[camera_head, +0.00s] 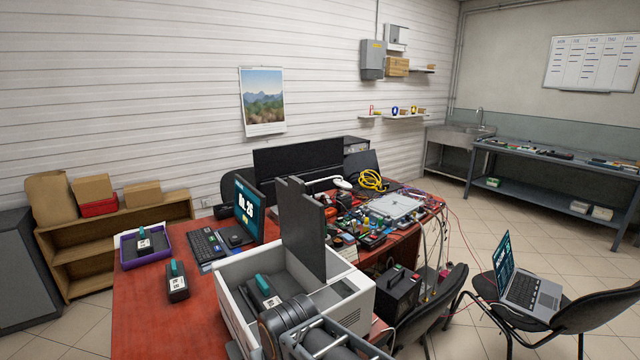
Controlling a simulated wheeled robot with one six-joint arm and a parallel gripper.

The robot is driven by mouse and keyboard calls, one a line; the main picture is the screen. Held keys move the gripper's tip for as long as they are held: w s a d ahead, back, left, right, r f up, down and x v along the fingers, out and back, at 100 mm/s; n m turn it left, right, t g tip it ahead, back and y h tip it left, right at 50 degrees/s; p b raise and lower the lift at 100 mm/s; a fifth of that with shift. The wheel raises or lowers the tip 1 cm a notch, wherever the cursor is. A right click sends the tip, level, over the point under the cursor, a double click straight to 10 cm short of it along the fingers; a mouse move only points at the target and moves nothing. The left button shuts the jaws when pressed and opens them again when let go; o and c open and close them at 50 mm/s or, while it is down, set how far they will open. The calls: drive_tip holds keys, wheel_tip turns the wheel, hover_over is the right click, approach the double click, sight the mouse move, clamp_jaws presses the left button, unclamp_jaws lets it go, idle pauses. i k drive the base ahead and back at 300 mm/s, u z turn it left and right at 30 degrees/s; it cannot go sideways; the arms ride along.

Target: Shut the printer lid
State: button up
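The printer (348,299) is an open white box at the front of the red desk. Its dark lid (303,230) stands up steeply at the far side of the opening. Inside lies a dark cartridge with a teal top and white label (263,285). Parts of my arm, dark and ribbed with a grey frame, cross the lower middle in front of the printer and hide some of its near side. The fingers of my gripper do not show, and I cannot tell whether the arm touches the printer.
A similar cartridge (177,282) stands on the desk left of the printer, near a purple tray (124,247) holding another. Tools clutter the desk's right part. A chair (432,300) stands at right. The desk's front left is clear.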

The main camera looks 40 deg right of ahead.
sight(301, 217)
drive_tip(key=k, duration=0.75)
drive_tip(key=z, duration=1.45)
drive_tip(key=i, duration=0.7)
drive_tip(key=u, duration=1.15)
